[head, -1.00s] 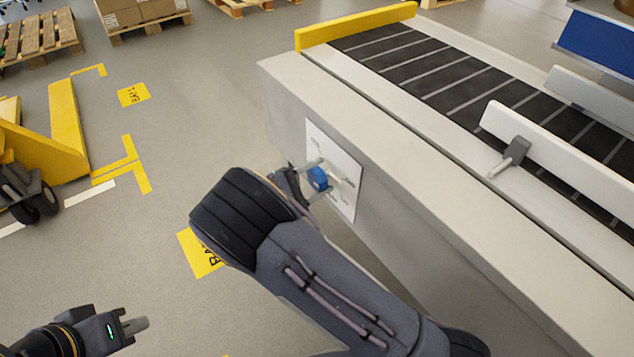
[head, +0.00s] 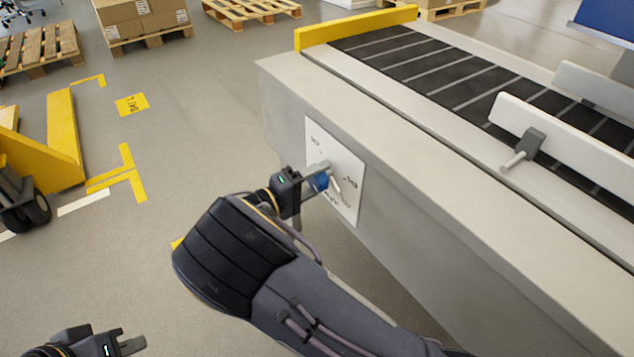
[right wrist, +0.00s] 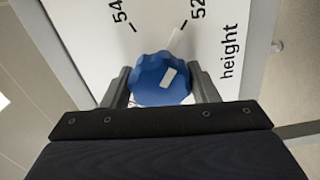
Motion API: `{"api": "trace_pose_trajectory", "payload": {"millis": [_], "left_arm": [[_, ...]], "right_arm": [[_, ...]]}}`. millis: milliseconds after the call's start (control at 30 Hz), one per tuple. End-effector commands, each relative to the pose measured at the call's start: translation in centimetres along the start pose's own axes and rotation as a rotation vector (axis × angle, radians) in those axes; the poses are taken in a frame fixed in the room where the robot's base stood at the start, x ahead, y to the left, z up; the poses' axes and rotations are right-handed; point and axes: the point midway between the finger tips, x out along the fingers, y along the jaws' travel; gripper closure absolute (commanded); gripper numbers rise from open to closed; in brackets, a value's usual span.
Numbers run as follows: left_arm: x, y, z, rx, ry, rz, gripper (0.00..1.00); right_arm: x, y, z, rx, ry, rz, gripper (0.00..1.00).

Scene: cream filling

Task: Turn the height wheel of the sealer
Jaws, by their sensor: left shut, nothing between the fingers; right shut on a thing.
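The blue height wheel (head: 317,183) sits on a white dial plate (head: 347,197) on the side of the grey sealer (head: 440,215). In the right wrist view the wheel (right wrist: 158,80) is a lobed blue knob with a white mark on it, and the plate (right wrist: 208,65) reads 54, 52 and "height". My right gripper (head: 317,180) is shut on the wheel, with one finger on either side; it also shows in the right wrist view (right wrist: 160,88). My left gripper (head: 132,346) is shut and empty at the bottom left, away from the sealer.
The sealer's dark conveyor belt (head: 440,70) has a white guide rail (head: 570,130) and a grey clamp (head: 524,147). A yellow pallet-jack-like frame (head: 62,140) stands at left. Wooden pallets (head: 250,10) lie at the back. The floor between is clear.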

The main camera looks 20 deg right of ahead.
Motion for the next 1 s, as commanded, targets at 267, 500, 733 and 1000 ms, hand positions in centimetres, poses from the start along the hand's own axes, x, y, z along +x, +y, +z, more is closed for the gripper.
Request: {"api": "trace_pose_trajectory", "payload": {"millis": [267,500,733,1000], "left_arm": [[0.34,-0.15,0.17,0.0,0.0,0.0,1.0],[0.33,-0.15,0.16,0.0,0.0,0.0,1.0],[0.33,-0.15,0.16,0.0,0.0,0.0,1.0],[0.32,-0.15,0.16,0.0,0.0,0.0,1.0]], "right_arm": [[-0.09,-0.16,0.07,0.044,-0.001,-0.004,0.69],[-0.09,-0.15,0.07,0.047,-0.001,-0.004,0.69],[-0.08,-0.14,0.06,0.046,-0.001,-0.003,0.33],[-0.03,-0.06,0.03,0.047,0.0,-0.002,0.24]]}}
